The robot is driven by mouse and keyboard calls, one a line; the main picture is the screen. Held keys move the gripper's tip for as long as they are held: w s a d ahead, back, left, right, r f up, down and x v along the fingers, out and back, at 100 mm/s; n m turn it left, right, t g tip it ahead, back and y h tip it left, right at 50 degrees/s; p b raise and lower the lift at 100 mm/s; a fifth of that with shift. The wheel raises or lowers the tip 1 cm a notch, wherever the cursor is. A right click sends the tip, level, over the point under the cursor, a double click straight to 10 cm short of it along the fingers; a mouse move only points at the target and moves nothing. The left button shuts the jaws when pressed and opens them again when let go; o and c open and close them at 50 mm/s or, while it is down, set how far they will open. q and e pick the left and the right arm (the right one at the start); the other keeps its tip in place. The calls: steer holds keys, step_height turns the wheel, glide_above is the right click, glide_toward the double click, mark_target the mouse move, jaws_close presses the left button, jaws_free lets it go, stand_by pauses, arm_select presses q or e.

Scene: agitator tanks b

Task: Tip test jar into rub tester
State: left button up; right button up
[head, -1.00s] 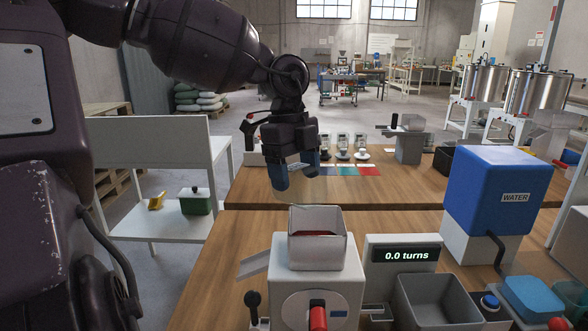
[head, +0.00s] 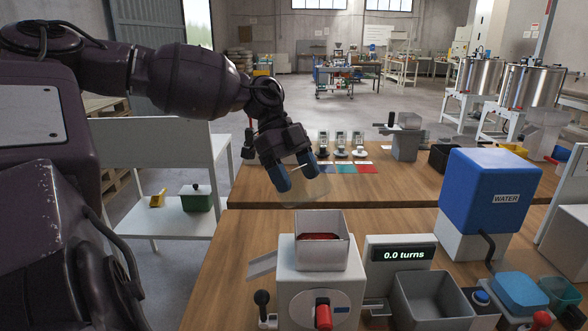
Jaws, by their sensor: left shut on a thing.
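My left gripper (head: 299,176), with blue fingertips, is shut on a clear test jar (head: 306,192). The jar is tilted, and faint against the wooden table; I cannot tell what is in it. It is held above and behind the rub tester (head: 295,285), apart from it. The rub tester is a white box with an open square hopper (head: 320,258) on top, red material (head: 318,236) showing inside, and a red-handled knob (head: 323,315) on its front. My right gripper is not in view.
A display (head: 400,254) reading 0.0 turns stands right of the tester, behind a grey open bin (head: 432,303). A blue water tank (head: 495,190) stands farther right. Colour cards (head: 345,168) and small jars lie on the back table.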

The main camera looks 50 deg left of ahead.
arm_select(q)
steer(key=shift+a+r+h+p, duration=0.1)
steer(key=shift+a+h+p, duration=0.05)
steer(key=shift+h+p, duration=1.15)
steer(key=shift+p, duration=0.05)
steer(key=shift+f+h+p, duration=0.3)
steer(key=shift+h+p, duration=1)
steer(key=shift+p, duration=0.05)
steer(key=shift+d+f+t+h+p, duration=0.2)
steer(key=shift+t+h+p, duration=0.1)
steer(key=shift+h+p, duration=0.25)
steer(key=shift+d+f+h+p, duration=0.15)
steer(key=shift+f+h+p, duration=0.2)
steer(key=shift+h, duration=0.6)
steer(key=h, duration=0.1)
steer(key=f+h, duration=0.1)
steer(key=shift+d+f+h, duration=0.15)
steer(key=shift+d+h, duration=0.2)
steer(key=shift+h, duration=0.05)
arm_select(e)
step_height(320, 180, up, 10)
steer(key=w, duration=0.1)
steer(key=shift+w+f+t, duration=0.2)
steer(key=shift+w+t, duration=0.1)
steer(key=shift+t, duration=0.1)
arm_select(q)
steer(key=shift+d, duration=0.1)
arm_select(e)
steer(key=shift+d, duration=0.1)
